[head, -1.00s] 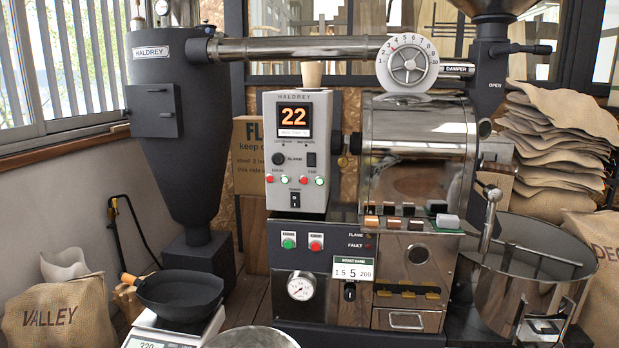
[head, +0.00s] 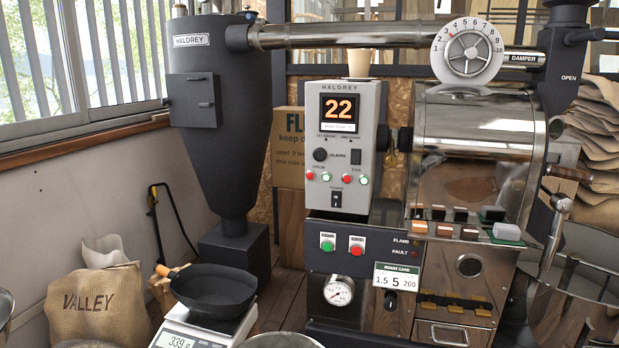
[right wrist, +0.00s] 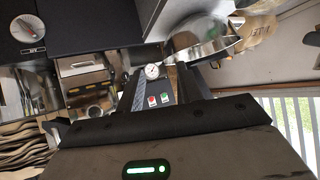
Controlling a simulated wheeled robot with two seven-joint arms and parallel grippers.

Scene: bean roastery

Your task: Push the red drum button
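The roaster's upright grey control box (head: 340,145) shows "22". Below its display are two pairs of small buttons. The left pair has a red button (head: 310,175) beside a green one; its tiny label appears to read drum. The right pair has another red button (head: 350,178) and a green one. A larger red button (head: 357,250) and a green button (head: 327,246) sit on the lower black panel, and this red button shows in the right wrist view (right wrist: 152,101). My right gripper (right wrist: 161,72) appears open and empty, its dark fingers framing that panel from a distance. Neither gripper shows in the head view.
A pan (head: 214,288) stands on a scale (head: 205,325) left of the roaster. A pressure gauge (head: 338,290) and roast card (head: 396,277) are on the lower front. A Valley sack (head: 95,302) lies at far left. The space before the control box is clear.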

